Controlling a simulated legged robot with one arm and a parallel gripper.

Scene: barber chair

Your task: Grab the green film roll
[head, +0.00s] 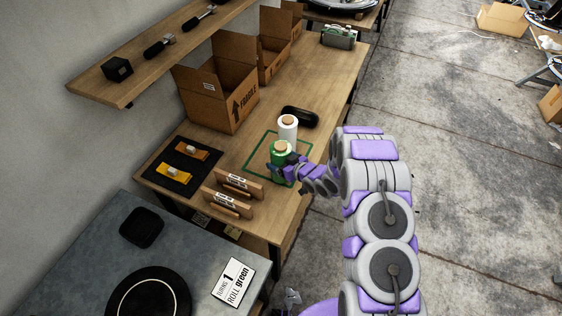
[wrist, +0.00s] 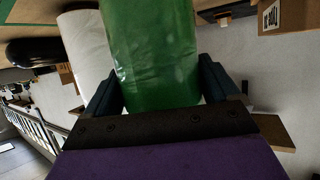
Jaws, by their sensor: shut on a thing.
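The green film roll (head: 281,163) stands upright with a brown core at its top, at the front of the green outlined square (head: 262,141) on the wooden table. My gripper (head: 285,165) reaches it from the right and is shut on it. In the wrist view the green roll (wrist: 152,55) fills the space between the two dark fingers (wrist: 160,90). A white film roll (head: 288,130) stands just behind the green one; it also shows at the left in the wrist view (wrist: 84,45). I cannot tell whether the green roll is lifted off the table.
A black case (head: 300,117) lies behind the white roll. Wooden holders (head: 235,192) stand left and in front of the green roll. Open cardboard boxes (head: 220,90) stand farther back. A shelf (head: 150,55) overhangs the left.

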